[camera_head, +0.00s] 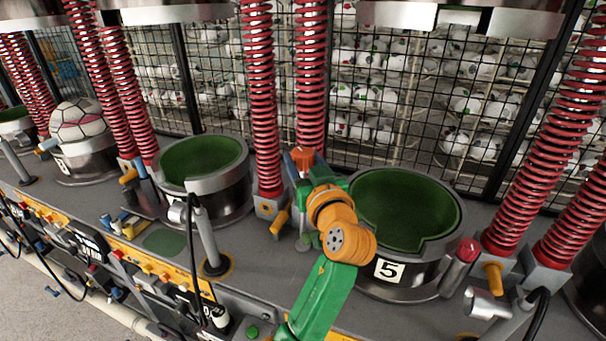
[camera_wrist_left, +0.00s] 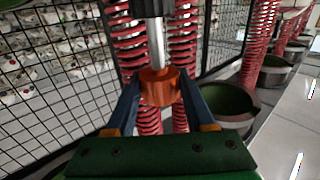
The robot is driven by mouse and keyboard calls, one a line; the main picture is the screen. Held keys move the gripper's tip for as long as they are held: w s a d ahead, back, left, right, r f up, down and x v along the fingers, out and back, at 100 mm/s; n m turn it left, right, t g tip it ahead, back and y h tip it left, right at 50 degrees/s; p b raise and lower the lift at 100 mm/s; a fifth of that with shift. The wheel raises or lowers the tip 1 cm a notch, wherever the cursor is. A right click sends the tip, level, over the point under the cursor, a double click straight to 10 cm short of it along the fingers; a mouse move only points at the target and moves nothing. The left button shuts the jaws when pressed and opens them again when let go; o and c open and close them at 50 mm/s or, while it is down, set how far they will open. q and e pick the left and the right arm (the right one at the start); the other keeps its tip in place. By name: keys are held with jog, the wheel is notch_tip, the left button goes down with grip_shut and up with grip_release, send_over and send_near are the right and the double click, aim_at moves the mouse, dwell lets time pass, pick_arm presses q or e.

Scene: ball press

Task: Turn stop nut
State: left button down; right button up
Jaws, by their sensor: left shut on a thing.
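The orange stop nut (camera_head: 302,154) sits in front of the red springs of the press behind the station marked 5. In the left wrist view the stop nut (camera_wrist_left: 160,86) is a copper-orange ring around an upright grey rod (camera_wrist_left: 157,42). My left gripper (camera_head: 301,166), on a green and orange arm, reaches up to it. In the left wrist view its two dark blue fingers (camera_wrist_left: 160,96) are shut on opposite sides of the nut. The nut's far side is hidden. My right gripper is not in view.
An open green-lined mould (camera_head: 404,208) stands right of my arm, and another green mould (camera_head: 203,160) stands to the left. Tall red springs (camera_head: 262,95) rise close behind the gripper. A black mesh fence (camera_head: 400,110) separates the press from stacked balls.

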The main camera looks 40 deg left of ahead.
pick_arm(q)
jog(key=shift+n+g+y+b, duration=0.85)
jog(key=shift+g+b, duration=0.2)
jog(key=shift+g, duration=0.15)
jog(key=shift+c, duration=2)
grip_release()
jog(key=shift+o, duration=0.7)
jog(key=shift+w+a+f, duration=0.1)
jog(key=shift+w+a, duration=0.05)
jog(key=shift+a, duration=0.05)
